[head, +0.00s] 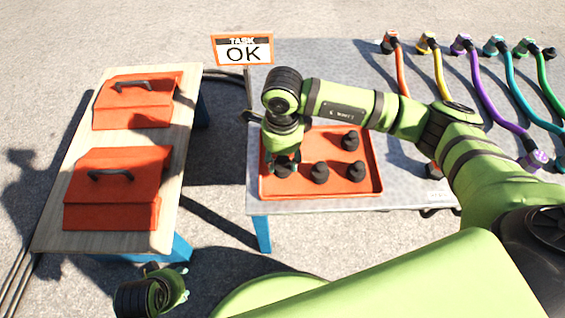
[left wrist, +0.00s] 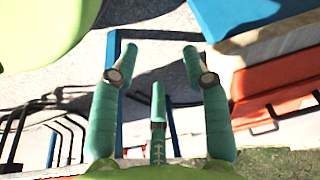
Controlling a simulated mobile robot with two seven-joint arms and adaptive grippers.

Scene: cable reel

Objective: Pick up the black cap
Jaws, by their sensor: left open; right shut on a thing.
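An orange-red tray (head: 372,187) on the grey table holds black caps. Free caps stand at its back right (head: 350,141), front middle (head: 320,173) and front right (head: 356,171). My right gripper (head: 287,158) points down over the left part of the tray. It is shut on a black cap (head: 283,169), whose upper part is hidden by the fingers. I cannot tell whether this cap is clear of the tray floor. My left gripper (head: 182,284) is low at the front, away from the tables. In the left wrist view its fingers (left wrist: 160,55) are apart and empty.
Colored hoses, among them an orange hose (head: 401,72) and a purple hose (head: 490,95), lie across the grey table's right part. Two orange toolboxes (head: 137,100) (head: 110,205) stand on the wooden table (head: 55,225) at left. A gap separates the tables.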

